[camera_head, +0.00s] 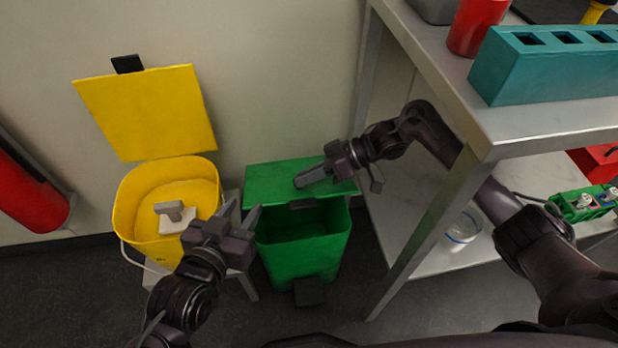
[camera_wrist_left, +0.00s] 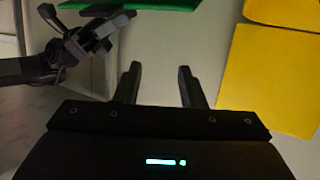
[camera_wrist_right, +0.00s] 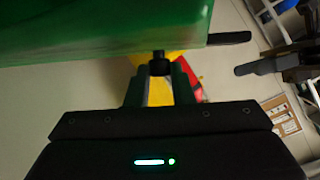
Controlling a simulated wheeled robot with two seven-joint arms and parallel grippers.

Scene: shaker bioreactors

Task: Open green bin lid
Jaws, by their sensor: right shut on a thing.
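The green bin (camera_head: 303,258) stands on the floor, its mouth partly uncovered at the front. Its green lid (camera_head: 265,183) is raised and tilted above the mouth, with a dark tab (camera_head: 302,204) at its front edge. My right gripper (camera_head: 308,177) is at the lid and shut on it; the exact contact is unclear. In the right wrist view, the lid (camera_wrist_right: 100,25) fills the upper left, and a small dark piece shows between the close fingertips (camera_wrist_right: 159,65). My left gripper (camera_head: 243,212) is open and empty, between the yellow bin and the green bin. Its fingers stand apart in the left wrist view (camera_wrist_left: 158,78).
A yellow bin (camera_head: 130,215) with its lid (camera_head: 150,110) up stands left, a grey-and-white item (camera_head: 175,215) inside it. A steel table (camera_head: 440,65) stands right, with a teal rack (camera_head: 545,70) on top. A red cylinder (camera_head: 30,195) is at far left.

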